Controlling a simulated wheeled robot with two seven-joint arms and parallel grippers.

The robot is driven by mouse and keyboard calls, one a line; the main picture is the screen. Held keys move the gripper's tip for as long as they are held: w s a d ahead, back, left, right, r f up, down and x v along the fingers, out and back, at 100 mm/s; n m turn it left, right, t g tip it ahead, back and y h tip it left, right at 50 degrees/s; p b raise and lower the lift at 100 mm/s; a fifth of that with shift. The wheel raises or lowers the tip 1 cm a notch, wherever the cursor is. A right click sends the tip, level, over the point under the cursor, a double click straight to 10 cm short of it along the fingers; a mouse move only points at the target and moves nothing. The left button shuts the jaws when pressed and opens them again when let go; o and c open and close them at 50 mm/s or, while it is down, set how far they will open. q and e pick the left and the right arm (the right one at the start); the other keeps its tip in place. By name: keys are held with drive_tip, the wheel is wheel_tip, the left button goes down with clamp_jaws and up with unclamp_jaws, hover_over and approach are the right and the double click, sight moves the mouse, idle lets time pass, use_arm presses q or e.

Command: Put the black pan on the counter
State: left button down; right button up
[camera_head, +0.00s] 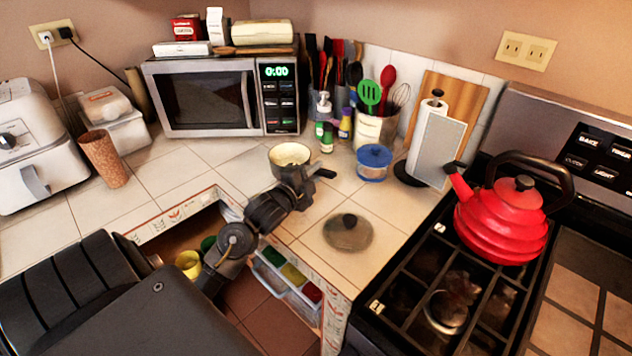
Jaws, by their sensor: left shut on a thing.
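A small round pan (289,154) with a pale inside and dark rim shows over the tiled counter (352,276), in front of the microwave. My left gripper (295,176) reaches in from the lower left and is shut on the pan's near side. The gripper hides the pan's lower part and where it is gripped. A short black piece sticks out to the right there; I cannot tell whether it is the pan's handle or a finger. I cannot tell whether the pan touches the counter. My right gripper is out of view.
A red kettle (503,222) is on the stove. Tiles left of the pan are bare.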

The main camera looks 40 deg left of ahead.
use_arm(q)
wheel_tip(320, 180, down, 2)
drive_tip(key=shift+w+f+p, duration=0.15)
drive_tip(key=shift+f+p, duration=0.05)
drive_tip(key=shift+p, duration=0.15)
drive_tip(key=shift+f, duration=0.5)
drive_tip(key=c, duration=1.8)
unclamp_jaws()
drive_tip(key=shift+f, duration=0.15)
drive_tip(key=shift+c, duration=0.2)
drive_tip(key=o, duration=0.4)
drive_tip(key=shift+o, duration=0.2)
drive_tip(key=shift+r, duration=0.3)
drive_tip(key=s, duration=0.3)
drive_tip(key=s+b, duration=0.1)
drive_tip(key=s, duration=0.3)
drive_tip(key=s+b, duration=0.1)
drive_tip(key=s, duration=0.2)
drive_tip(key=shift+s+d, duration=0.35)
drive_tip(key=shift+d, duration=0.05)
drive_tip(key=shift+s+r, duration=0.2)
drive_tip(key=shift+s, duration=0.5)
